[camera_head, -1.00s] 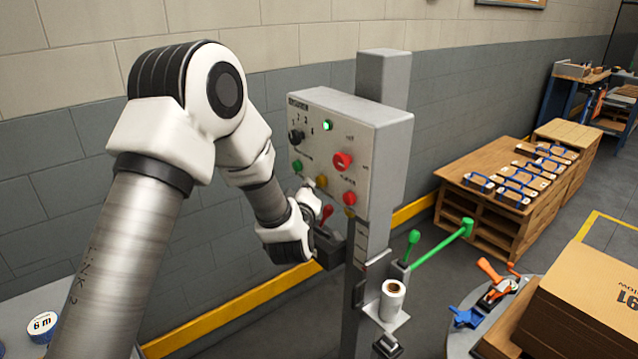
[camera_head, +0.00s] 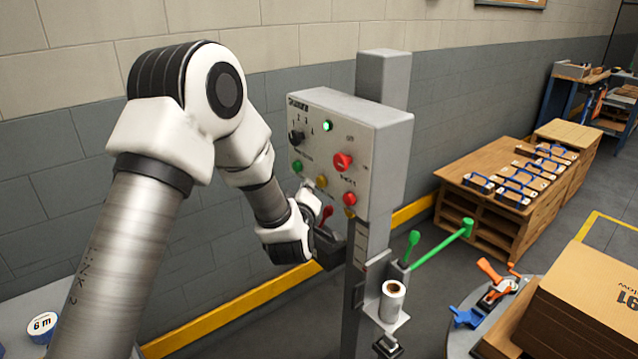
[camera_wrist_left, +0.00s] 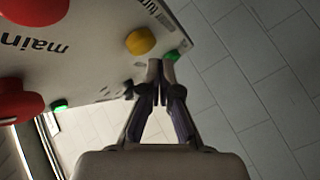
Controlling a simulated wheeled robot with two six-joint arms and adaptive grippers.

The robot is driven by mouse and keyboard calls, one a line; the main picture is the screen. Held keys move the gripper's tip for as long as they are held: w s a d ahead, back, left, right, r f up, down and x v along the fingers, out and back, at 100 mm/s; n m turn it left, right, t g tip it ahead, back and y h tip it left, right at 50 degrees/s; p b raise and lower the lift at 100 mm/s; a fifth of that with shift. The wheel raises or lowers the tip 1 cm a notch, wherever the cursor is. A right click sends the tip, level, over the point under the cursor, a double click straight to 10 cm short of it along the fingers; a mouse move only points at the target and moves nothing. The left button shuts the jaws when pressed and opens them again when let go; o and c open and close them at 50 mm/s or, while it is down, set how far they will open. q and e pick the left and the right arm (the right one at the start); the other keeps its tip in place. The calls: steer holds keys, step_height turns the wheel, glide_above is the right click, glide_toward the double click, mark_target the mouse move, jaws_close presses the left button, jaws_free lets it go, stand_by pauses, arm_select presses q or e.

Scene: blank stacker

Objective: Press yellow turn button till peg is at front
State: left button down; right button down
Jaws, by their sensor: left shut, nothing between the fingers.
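A yellow button (camera_head: 321,181) sits on the front of the grey control box (camera_head: 392,150), between a green and a red button. A yellow button (camera_wrist_left: 140,41) also shows in the left wrist view near a partly cut-off "turn" label. My left gripper (camera_wrist_left: 158,75) is shut and empty, its tips just below that button in the picture, with a visible gap. I cannot make out a peg. My right gripper is not in view.
A grey post carries the box, a green lever (camera_head: 412,240) and a white roll (camera_head: 392,300). A round table (camera_head: 462,335) with blue and orange parts stands at the lower right, beside a cardboard box (camera_head: 590,300). A wall is behind.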

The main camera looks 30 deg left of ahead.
arm_select(q)
steer(key=shift+w+d, duration=0.15)
steer(key=shift+w, duration=0.25)
